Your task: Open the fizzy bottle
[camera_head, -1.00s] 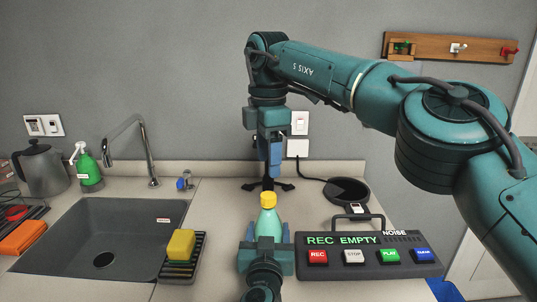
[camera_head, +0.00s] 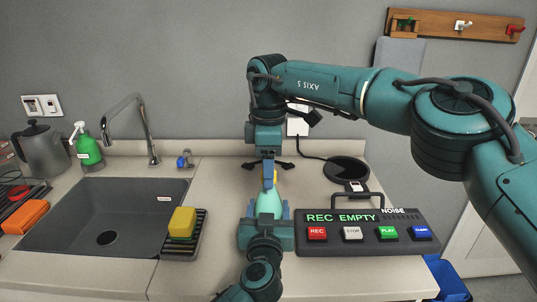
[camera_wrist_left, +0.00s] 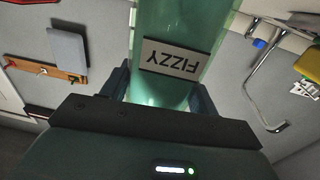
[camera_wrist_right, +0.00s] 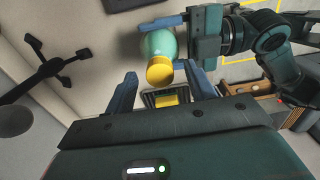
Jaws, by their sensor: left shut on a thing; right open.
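The fizzy bottle (camera_head: 269,203) is pale green and upright, with a yellow cap (camera_head: 272,176) partly hidden behind my right gripper. My left gripper (camera_head: 265,212) is shut around the bottle's body. The left wrist view shows the bottle's FIZZY label (camera_wrist_left: 176,58) between the two fingers (camera_wrist_left: 162,92). My right gripper (camera_head: 268,168) is above the bottle and open. In the right wrist view the cap (camera_wrist_right: 159,70) shows in the gap between the open fingers (camera_wrist_right: 160,88), without visible contact.
A recorder box (camera_head: 365,245) with coloured buttons stands right of the bottle. A yellow sponge (camera_head: 182,222) on a dark rack (camera_head: 185,247) and the sink (camera_head: 70,225) lie to the left. A round black pad (camera_head: 346,169) with a cable is behind right.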

